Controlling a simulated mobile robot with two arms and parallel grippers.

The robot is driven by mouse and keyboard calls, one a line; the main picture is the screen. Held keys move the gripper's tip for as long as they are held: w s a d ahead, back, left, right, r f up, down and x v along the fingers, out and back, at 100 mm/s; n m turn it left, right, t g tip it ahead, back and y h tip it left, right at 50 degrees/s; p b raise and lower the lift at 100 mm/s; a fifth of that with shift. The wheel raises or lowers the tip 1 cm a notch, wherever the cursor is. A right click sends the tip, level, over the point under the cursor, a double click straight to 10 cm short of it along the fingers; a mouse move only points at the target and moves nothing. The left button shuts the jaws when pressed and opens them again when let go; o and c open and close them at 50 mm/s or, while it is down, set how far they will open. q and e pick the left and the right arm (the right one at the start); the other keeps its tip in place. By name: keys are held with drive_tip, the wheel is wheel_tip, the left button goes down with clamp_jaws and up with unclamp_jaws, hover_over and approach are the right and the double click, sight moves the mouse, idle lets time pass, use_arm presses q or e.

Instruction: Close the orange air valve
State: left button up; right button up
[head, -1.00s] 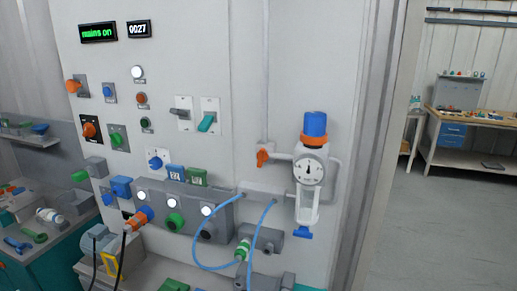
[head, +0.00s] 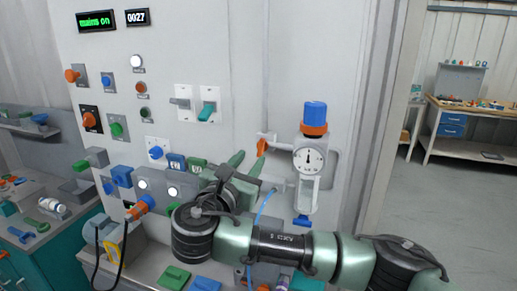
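The orange air valve (head: 262,147) is a small orange handle on a grey pipe, left of the pressure gauge (head: 309,160) on the wall panel. My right gripper (head: 249,159) comes up from below, its two green fingers spread apart with nothing seen between them. The tip of its right finger is just below the orange handle and overlaps its lower end in the picture; I cannot tell whether they touch. The left finger is apart from the handle, to its left. My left gripper is out of view.
The blue-topped regulator (head: 315,117) stands close right of the valve. A blue hose (head: 264,207) hangs below. My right arm covers much of the grey manifold and hose fittings. The wall directly above the valve is clear.

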sight(260, 148)
drive_tip(key=p+x, duration=0.3)
drive_tip(key=x, duration=0.3)
drive_tip(key=shift+w+d, duration=0.1)
drive_tip(key=shift+w, duration=0.4)
drive_tip(key=shift+f, duration=0.1)
clamp_jaws()
